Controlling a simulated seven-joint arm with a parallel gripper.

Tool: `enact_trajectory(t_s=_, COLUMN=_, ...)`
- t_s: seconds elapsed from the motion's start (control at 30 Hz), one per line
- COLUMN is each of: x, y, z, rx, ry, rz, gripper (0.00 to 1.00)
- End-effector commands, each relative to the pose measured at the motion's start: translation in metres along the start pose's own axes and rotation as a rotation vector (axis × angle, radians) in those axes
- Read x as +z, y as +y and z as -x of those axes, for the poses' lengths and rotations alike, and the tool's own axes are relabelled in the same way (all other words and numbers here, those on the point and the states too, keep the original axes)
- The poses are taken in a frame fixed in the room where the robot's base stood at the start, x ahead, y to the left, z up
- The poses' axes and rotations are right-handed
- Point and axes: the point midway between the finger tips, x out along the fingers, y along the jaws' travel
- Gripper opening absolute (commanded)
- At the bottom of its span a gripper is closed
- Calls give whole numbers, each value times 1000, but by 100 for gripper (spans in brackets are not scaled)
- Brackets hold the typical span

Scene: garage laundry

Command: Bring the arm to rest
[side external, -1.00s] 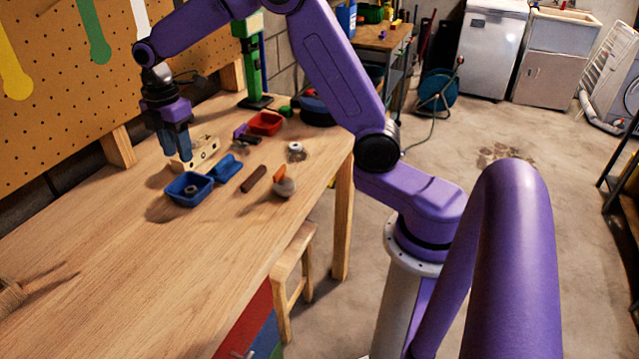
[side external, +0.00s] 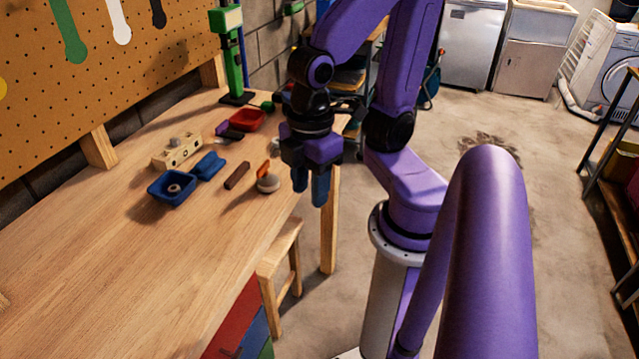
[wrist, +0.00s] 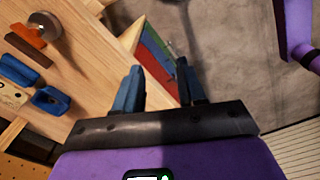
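My gripper (side external: 310,188) hangs fingers-down beyond the right edge of the wooden workbench (side external: 120,260) in the side view, close to my own base column. Its two blue fingers are apart, with nothing between them. In the wrist view my gripper (wrist: 160,88) also shows spread, empty fingers. Through them I see the concrete floor and the bench's edge.
On the bench are a blue bin (side external: 172,188) with a ring-like part inside, a blue lid-like piece (side external: 208,166), a beige block (side external: 178,151), a brown bar (side external: 237,176), a round knob with an orange part (side external: 268,183) and a red bin (side external: 247,120). A stool (side external: 278,250) stands below.

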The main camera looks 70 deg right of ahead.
Motion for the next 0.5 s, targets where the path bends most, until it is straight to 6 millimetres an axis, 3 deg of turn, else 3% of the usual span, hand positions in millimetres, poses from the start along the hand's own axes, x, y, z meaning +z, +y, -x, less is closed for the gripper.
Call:
enact_trajectory(t_s=0.17, x=13, y=-9, z=-3, rx=-1, ry=2, rz=-19, gripper=40)
enact_trajectory(t_s=0.5, x=13, y=-9, z=-3, rx=-1, ry=2, rz=-21, gripper=40)
